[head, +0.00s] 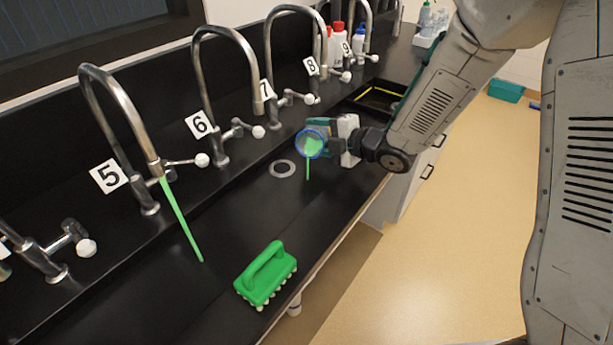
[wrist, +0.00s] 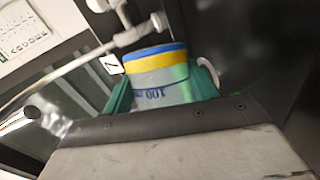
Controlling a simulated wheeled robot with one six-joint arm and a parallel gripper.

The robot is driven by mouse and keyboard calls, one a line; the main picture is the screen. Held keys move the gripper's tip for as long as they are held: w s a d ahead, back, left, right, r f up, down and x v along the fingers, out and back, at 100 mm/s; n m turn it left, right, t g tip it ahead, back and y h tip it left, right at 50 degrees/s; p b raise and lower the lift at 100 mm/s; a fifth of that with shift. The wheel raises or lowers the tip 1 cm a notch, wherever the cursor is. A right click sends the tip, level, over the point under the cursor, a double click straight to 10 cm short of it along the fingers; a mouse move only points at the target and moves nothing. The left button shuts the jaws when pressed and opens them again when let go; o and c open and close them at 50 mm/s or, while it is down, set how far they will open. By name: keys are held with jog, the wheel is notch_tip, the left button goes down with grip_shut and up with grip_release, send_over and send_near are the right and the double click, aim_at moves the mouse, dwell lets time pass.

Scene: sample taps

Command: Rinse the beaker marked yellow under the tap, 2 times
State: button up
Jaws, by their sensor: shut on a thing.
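My gripper (head: 322,143) is shut on the yellow beaker (head: 312,146), above the black sink bench. In the wrist view the beaker (wrist: 160,78) has a blue rim, a yellow band and a 100 mark, with a teal finger on each side. In the head view the beaker is tipped, its mouth toward the camera, with green inside. A thin green stream falls from it beside the pale drain ring (head: 282,169). Tap 5 (head: 120,100) runs a green stream (head: 182,222) onto the bench, well left of the beaker.
Taps 6 (head: 232,36), 7 (head: 297,12) and others line the back, with no stream seen from them. A green brush (head: 266,273) stands near the front edge. A dark tray (head: 378,98) and bottles (head: 338,38) are farther back. Bench between brush and drain ring is clear.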

jog(key=shift+s+f, duration=0.15)
jog(key=shift+s, duration=0.1)
jog(key=shift+s+a+r+n+t+p, duration=0.1)
jog(key=shift+s+r+n+t+p, duration=0.15)
jog(key=shift+n, duration=0.35)
jog(key=shift+s+a+r+n+t+p, duration=0.1)
jog(key=shift+r+n+t+p, duration=0.25)
jog(key=shift+n, duration=0.25)
dwell(1.1)
